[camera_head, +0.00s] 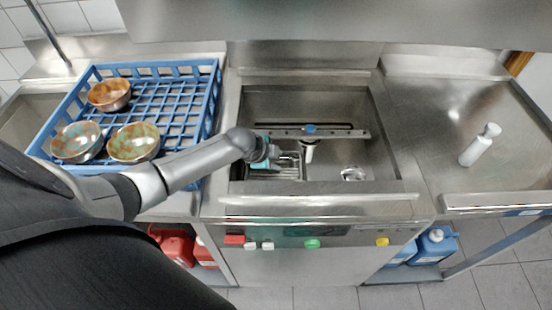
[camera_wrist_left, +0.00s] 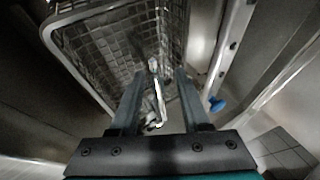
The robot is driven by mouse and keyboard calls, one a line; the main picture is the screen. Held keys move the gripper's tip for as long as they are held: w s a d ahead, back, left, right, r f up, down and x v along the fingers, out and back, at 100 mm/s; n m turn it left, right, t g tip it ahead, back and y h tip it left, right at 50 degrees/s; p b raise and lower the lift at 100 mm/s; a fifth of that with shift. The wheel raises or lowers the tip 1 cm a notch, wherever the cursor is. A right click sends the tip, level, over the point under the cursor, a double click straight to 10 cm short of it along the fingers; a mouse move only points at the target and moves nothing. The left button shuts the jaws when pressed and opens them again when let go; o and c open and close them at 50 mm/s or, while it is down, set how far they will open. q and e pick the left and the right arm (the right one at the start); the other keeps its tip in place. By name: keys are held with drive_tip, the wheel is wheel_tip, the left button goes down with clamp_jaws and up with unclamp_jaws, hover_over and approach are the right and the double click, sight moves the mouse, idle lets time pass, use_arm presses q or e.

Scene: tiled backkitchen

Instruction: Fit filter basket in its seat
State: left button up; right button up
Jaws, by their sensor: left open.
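The filter basket (camera_wrist_left: 100,50) is a wire mesh basket with a metal rim, large in the left wrist view. A thin upright metal handle (camera_wrist_left: 157,95) stands at its near side. In the head view the basket (camera_head: 272,173) is small and partly hidden by my left gripper (camera_head: 284,158), at the left of the steel basin (camera_head: 335,185). My left gripper (camera_wrist_left: 160,76) is open, with the handle showing between its fingers; I cannot tell whether they touch it. The seat cannot be told apart clearly. My right gripper is not in view.
A bar with a blue knob (camera_head: 311,129) crosses the basin. A blue rack (camera_head: 212,90) with three bowls stands at the left. A steel hood (camera_head: 340,20) hangs above.

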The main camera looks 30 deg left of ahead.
use_arm(q)
drive_tip(key=p+v, duration=0.4)
drive_tip(key=v, duration=1.1)
drive_tip(key=shift+r, duration=0.1)
